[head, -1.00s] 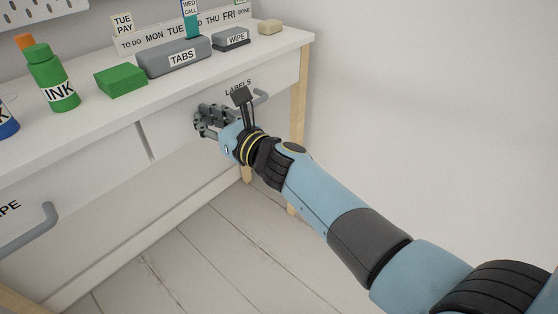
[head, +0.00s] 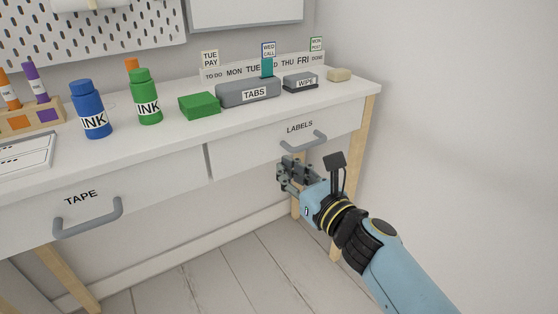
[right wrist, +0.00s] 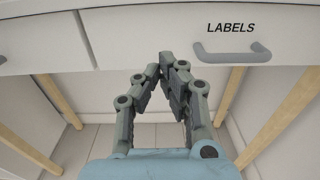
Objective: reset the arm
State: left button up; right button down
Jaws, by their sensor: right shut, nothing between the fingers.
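My right gripper (head: 284,172) is shut and empty, in front of the desk just below the LABELS drawer (head: 262,150). The gripper appears apart from the handle (head: 304,142) in the head view. The LABELS drawer looks closed. My left gripper is not in view.
The white desk top (head: 170,132) holds blue ink (head: 90,108), green ink (head: 146,97), a green block (head: 199,105), a TABS box (head: 248,92), a WIPE eraser (head: 300,82) and a day rack (head: 225,73). The TAPE drawer handle (head: 88,221) juts out at left. Floor (head: 215,280) is clear below.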

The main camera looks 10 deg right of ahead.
jog(key=s+d+f+n+g+h+p, duration=0.1)
jog(key=s+d+f+n+g, duration=0.2)
jog(key=s+f, duration=0.65)
jog(key=s+d+f+n+g+h+p, duration=0.15)
jog(key=s+f+n+g, duration=0.25)
jog(key=s+f, duration=0.55)
jog(key=s+d+f+n+g, duration=0.3)
jog(key=s+f+n, duration=0.1)
jog(key=s+f, duration=0.5)
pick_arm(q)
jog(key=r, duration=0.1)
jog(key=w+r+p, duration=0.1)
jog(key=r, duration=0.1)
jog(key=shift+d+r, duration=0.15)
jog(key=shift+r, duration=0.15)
pick_arm(e)
jog(key=s+d+f+n+g+h, duration=0.1)
jog(key=s+d+f+n+g, duration=0.1)
jog(key=s+n, duration=0.5)
jog(key=s+d+f+n+g+h, duration=0.2)
jog(key=s+d+f+n, duration=0.3)
jog(key=s, duration=0.6)
jog(key=s+d+f+n+g+h, duration=0.1)
jog(key=s+d+f+n+g, duration=0.1)
jog(key=s+n, duration=0.7)
notch_tip(320, 180, down, 2)
jog(key=shift+s+d+f+g+h, duration=0.15)
jog(key=shift+s+d+g+h, duration=0.2)
jog(key=shift+s+d, duration=0.35)
